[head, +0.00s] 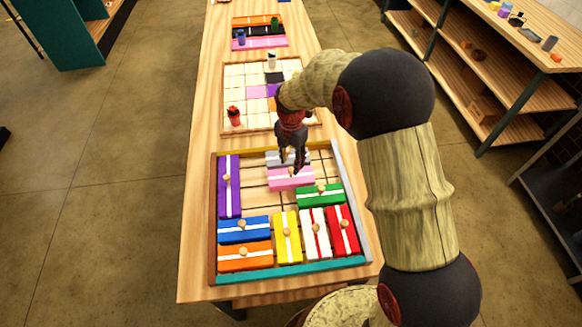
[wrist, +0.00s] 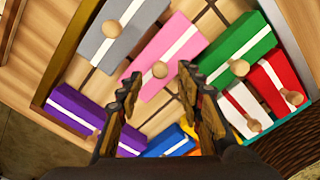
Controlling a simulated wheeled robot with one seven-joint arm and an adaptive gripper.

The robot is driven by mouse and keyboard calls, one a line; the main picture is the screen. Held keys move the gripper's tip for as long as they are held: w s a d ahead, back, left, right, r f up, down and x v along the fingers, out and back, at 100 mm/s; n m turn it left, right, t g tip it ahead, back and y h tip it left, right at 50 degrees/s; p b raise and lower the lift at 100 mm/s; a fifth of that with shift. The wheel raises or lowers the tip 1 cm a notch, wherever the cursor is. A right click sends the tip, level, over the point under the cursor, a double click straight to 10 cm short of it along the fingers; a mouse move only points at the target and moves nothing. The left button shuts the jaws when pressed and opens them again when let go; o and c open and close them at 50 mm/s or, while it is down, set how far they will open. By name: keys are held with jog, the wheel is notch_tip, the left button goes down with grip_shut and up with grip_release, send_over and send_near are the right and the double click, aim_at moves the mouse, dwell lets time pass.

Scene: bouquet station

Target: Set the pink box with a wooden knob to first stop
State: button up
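The pink box (head: 291,180) lies in the upper part of the framed tray (head: 212,250), just below the grey box (head: 274,158). It has a white stripe and a round wooden knob. In the wrist view the pink box (wrist: 172,50) shows its knob (wrist: 160,69) just beyond the gap between my fingertips. My gripper (head: 291,168) is over the pink box in the head view. In the wrist view my gripper (wrist: 158,80) has its two fingers apart with nothing between them. I cannot tell its exact height above the knob.
The tray also holds purple (head: 229,190), green (head: 320,195), blue (head: 244,229), orange (head: 245,256), yellow (head: 287,237), white (head: 315,235) and red (head: 343,231) boxes. Bare slatted floor (head: 253,178) shows left of the pink box. A gridded board (head: 240,80) lies behind the tray.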

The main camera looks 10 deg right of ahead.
aim_at(291, 169)
jog(key=shift+f, duration=1.55)
jog(key=shift+c, duration=0.7)
jog(key=c, duration=0.7)
grip_shut()
